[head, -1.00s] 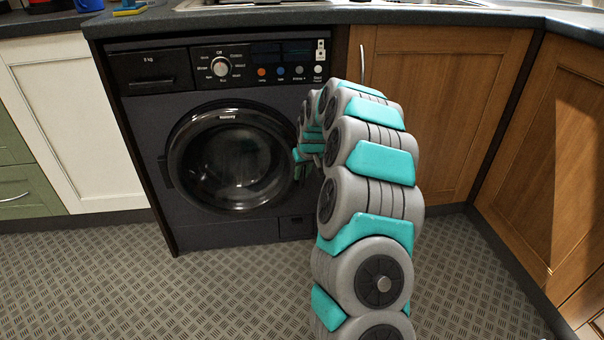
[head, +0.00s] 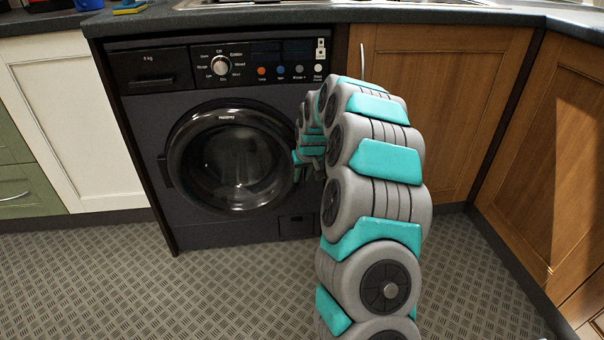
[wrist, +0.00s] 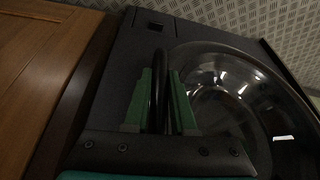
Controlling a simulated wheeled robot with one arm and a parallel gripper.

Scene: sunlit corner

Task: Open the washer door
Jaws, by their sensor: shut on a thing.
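The dark washer (head: 140,140) stands under the counter. Its round glass door (head: 235,165) looks closed, flush with the front. The door also fills the right of the wrist view (wrist: 222,95). My gripper (head: 300,160) is at the door's right edge, partly hidden by my arm in the head view. In the wrist view my gripper (wrist: 162,95) has its green fingers on both sides of the black bar-shaped door handle (wrist: 159,70) and is shut on it. The handle is hidden behind the gripper in the head view.
A wooden cabinet (head: 450,100) with a metal handle stands right of the washer, and more wooden fronts (head: 560,170) run along the right. A white cabinet (head: 75,130) is on the left. The patterned floor (head: 180,300) in front of the washer is clear.

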